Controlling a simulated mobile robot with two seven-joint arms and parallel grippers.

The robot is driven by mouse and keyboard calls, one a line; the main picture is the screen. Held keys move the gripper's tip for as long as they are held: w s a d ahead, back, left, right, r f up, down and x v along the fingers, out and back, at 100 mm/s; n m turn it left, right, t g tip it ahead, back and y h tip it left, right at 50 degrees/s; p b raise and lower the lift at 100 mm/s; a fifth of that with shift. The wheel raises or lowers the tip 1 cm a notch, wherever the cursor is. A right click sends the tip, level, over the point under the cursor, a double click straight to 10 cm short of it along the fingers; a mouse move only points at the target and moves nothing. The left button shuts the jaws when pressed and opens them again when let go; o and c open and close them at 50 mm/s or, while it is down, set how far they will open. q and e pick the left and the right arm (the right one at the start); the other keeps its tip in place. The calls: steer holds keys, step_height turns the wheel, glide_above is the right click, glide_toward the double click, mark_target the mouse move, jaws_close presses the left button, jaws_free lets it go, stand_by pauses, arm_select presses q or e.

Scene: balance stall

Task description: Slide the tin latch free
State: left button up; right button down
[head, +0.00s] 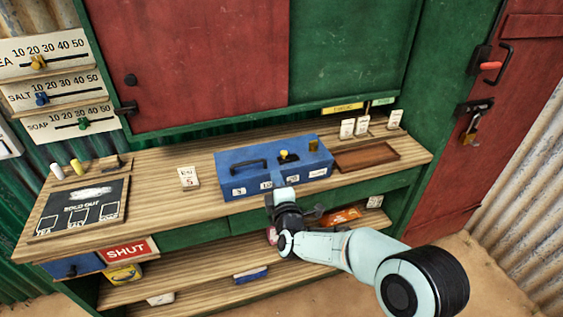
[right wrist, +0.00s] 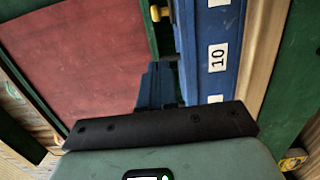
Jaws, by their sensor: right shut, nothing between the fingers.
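The blue tin (head: 231,169) stands on the wooden counter, with a dark handle on its lid and white number labels along its front. A yellow knob (head: 284,155) sits in a dark slot on its top; it also shows in the right wrist view (right wrist: 158,13). Which part is the latch, I cannot tell for sure. My right gripper (head: 279,180) is shut and empty, at the tin's front near the "10" label (right wrist: 217,57). Its fingertips (right wrist: 169,62) appear close to the tin; whether they touch, I cannot tell. My left gripper is not in view.
A brown tray (head: 367,156) lies right of the tin, with white cards (head: 347,128) behind it. A small card (head: 188,178) stands to its left. A slate (head: 81,207) lies at the counter's left. Shelves (head: 205,281) run below. A padlock (head: 470,128) hangs on the red door.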

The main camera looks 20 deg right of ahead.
mark_target(282, 170)
steer(key=w, duration=0.4)
steer(key=shift+w+d, duration=1.1)
steer(key=shift+d, duration=0.2)
steer(key=shift+w+d, duration=0.35)
steer(key=shift+d, duration=0.05)
